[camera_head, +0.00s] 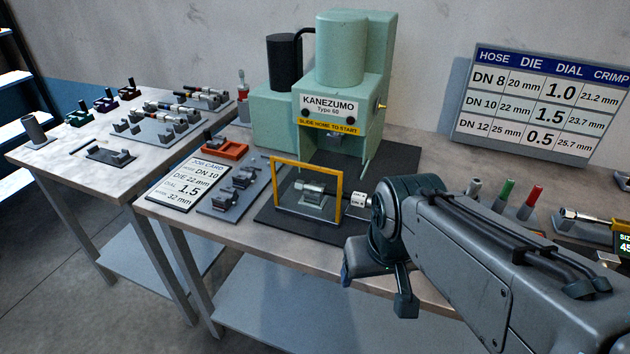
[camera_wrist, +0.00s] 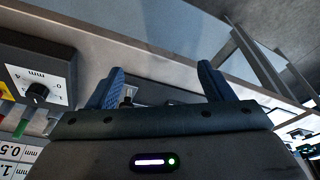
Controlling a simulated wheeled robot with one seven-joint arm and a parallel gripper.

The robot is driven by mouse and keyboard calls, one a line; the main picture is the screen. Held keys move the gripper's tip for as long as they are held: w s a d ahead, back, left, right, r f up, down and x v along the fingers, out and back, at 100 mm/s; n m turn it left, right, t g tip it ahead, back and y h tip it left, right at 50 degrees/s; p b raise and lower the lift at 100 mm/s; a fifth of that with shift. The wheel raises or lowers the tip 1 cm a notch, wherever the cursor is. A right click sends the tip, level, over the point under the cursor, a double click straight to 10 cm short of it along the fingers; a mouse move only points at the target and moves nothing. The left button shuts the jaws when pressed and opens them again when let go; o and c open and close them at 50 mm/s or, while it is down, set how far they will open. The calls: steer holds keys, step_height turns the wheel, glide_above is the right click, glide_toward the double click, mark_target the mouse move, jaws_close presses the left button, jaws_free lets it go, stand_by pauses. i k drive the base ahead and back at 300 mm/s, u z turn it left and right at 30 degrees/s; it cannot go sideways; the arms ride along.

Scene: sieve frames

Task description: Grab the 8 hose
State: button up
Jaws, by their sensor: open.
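Several short hoses with metal end fittings lie in a grey rack (camera_head: 150,130) on the left table in the head view. Their size marks are too small to read, so I cannot tell which is the 8 hose. My gripper (camera_head: 375,285) hangs at the front edge of the right bench, far to the right of the rack. In the wrist view my gripper (camera_wrist: 161,72) shows two blue fingers spread apart. I see nothing held between them.
A green press (camera_head: 341,100) stands on the right bench (camera_head: 235,235). A size chart (camera_head: 540,105) is at the back right. A gap separates the left table (camera_head: 50,160) from the bench.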

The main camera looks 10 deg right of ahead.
mark_target(357, 199)
steer(key=z, duration=3.55)
steer(key=k, duration=1.5)
steer(key=u, duration=1.95)
steer(key=i, duration=0.5)
steer(key=u, duration=0.05)
